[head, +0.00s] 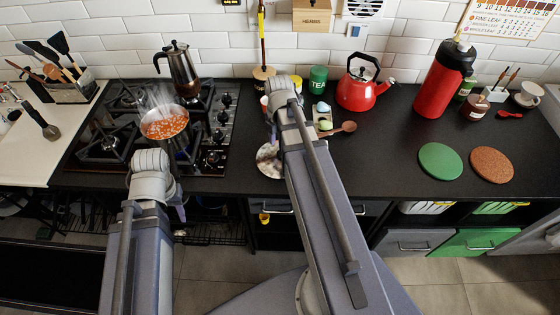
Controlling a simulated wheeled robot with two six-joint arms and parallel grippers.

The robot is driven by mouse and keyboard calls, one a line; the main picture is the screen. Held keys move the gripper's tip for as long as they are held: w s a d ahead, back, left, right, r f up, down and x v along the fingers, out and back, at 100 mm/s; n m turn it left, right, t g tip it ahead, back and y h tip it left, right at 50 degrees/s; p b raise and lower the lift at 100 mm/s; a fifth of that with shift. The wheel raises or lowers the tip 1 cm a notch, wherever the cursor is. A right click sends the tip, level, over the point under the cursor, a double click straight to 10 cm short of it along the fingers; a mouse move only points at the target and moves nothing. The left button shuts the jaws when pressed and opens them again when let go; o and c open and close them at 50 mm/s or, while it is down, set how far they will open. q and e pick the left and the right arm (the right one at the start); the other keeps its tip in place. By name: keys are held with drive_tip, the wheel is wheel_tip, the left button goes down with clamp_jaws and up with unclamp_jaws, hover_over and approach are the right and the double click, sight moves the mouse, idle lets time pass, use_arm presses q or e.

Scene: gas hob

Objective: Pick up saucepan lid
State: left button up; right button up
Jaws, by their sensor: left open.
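A saucepan (166,123) with orange food in it steams on the hob, uncovered. A round, shiny, pale and brown disc (267,161) lies at the counter's front edge, right of the hob. It looks like the saucepan lid, but my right arm covers its right part, and I cannot make out a knob. My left gripper (180,211) is open, small and partly hidden below its wrist, in front of the hob and left of the disc. My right gripper (271,115) is mostly hidden by its own wrist, above the counter behind the disc.
A moka pot (180,70) stands at the back of the gas hob (226,140). A red kettle (362,88), green tea tin (318,80) and wooden spoon (340,128) are right of my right arm. Green (440,161) and brown (491,164) round mats lie farther right, with bare counter before them.

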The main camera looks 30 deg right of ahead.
sight(280, 156)
wheel_tip(280, 156, down, 4)
drive_tip(key=b, duration=0.2)
drive_tip(key=shift+d+r+b, duration=0.15)
drive_tip(key=shift+r+b, duration=0.1)
drive_tip(key=shift+b, duration=0.05)
drive_tip(key=shift+r, duration=0.1)
clamp_jaws()
